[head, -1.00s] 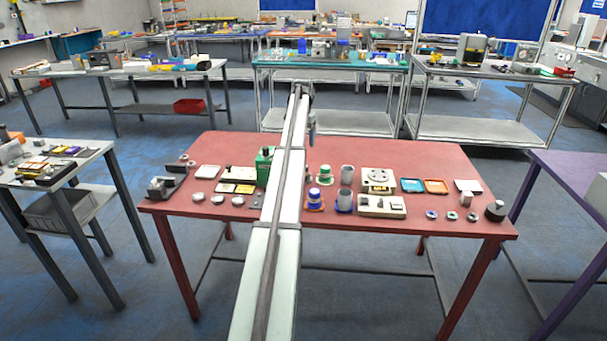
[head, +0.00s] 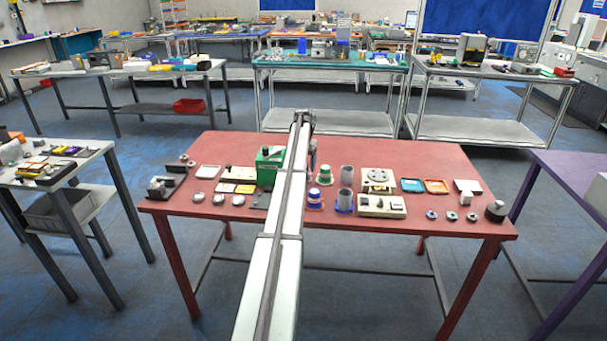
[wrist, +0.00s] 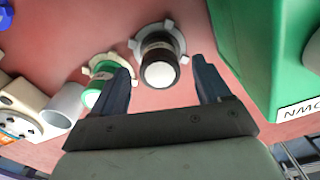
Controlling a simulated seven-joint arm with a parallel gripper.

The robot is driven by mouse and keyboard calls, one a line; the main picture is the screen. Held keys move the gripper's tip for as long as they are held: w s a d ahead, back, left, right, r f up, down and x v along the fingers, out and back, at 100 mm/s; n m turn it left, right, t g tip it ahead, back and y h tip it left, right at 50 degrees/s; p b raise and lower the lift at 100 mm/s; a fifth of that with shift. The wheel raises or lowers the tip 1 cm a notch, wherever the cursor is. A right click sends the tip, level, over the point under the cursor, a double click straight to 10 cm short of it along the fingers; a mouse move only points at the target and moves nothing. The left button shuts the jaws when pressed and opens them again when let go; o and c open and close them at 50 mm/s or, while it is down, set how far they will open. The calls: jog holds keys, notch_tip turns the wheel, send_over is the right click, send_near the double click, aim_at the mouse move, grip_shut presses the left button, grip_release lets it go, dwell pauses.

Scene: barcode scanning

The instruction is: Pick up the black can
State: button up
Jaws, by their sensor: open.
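The black can (wrist: 162,65) stands in a grey notched ring on the red table in the wrist view, its pale round end facing the camera. In the head view I cannot see it; my arm hides that part of the table. My gripper (wrist: 160,76) is open and empty in the wrist view. Its two dark fingers point toward the can, with the can seen between them. I cannot tell whether the fingertips have reached the can's height; no contact shows.
A green can (wrist: 97,84) in a similar ring stands close to the left finger. A large green box (wrist: 262,50) stands right of the right finger. A grey cylinder (wrist: 66,104) is farther left. The red table (head: 400,155) has bare room along its back edge.

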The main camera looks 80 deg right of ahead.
notch_tip(320, 180, down, 2)
jog(key=shift+f, duration=0.1)
jog(key=c, duration=1.2)
